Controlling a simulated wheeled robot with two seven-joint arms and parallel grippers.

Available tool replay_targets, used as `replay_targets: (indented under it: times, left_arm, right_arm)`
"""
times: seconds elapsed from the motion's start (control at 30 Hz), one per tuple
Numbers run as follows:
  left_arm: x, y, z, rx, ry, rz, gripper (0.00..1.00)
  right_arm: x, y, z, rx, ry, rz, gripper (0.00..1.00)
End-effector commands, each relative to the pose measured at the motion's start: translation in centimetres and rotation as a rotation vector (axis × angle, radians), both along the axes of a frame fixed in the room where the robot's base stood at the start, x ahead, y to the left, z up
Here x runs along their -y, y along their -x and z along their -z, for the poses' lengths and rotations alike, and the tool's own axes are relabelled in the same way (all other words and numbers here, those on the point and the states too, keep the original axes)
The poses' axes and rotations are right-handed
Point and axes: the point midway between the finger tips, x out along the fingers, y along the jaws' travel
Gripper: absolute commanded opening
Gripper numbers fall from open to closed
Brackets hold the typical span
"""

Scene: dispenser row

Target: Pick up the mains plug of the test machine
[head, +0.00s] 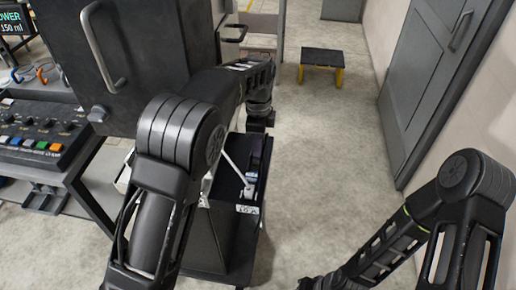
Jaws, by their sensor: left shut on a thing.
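My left arm reaches forward from the bottom of the head view and bends down at its far end. My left gripper (260,125) points down at the far end of a low black unit (233,228). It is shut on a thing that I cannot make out. A pale rod or cord (236,168) slants across the unit's top to a small grey-white part (249,190), apart from the gripper. I cannot tell whether this part is the mains plug. My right gripper (308,284) is at the bottom edge, mostly cut off.
A large dark cabinet (148,50) with a bar handle stands at upper left. A control panel (42,130) with knobs and coloured buttons is at far left. A black and yellow step stool (322,62) stands further back. A grey door (436,75) is at right. The floor between is clear.

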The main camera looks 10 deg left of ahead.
Motion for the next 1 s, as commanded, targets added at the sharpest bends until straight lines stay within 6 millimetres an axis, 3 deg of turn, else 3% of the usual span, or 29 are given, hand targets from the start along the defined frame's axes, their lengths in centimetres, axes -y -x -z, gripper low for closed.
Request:
replay_targets:
  times: [0.67, 1.0]
  left_arm:
    - [0.0, 0.0, -0.2, 0.001, 0.0, 0.0, 0.0]
    - [0.0, -0.1, -3.0, 0.003, 0.002, -0.001, 0.0]
  right_arm:
    - [0.0, 0.0, 0.1, 0.0, 0.0, 0.0, 0.36]
    - [-0.1, -0.1, 1.1, 0.004, -0.002, -0.001, 0.36]
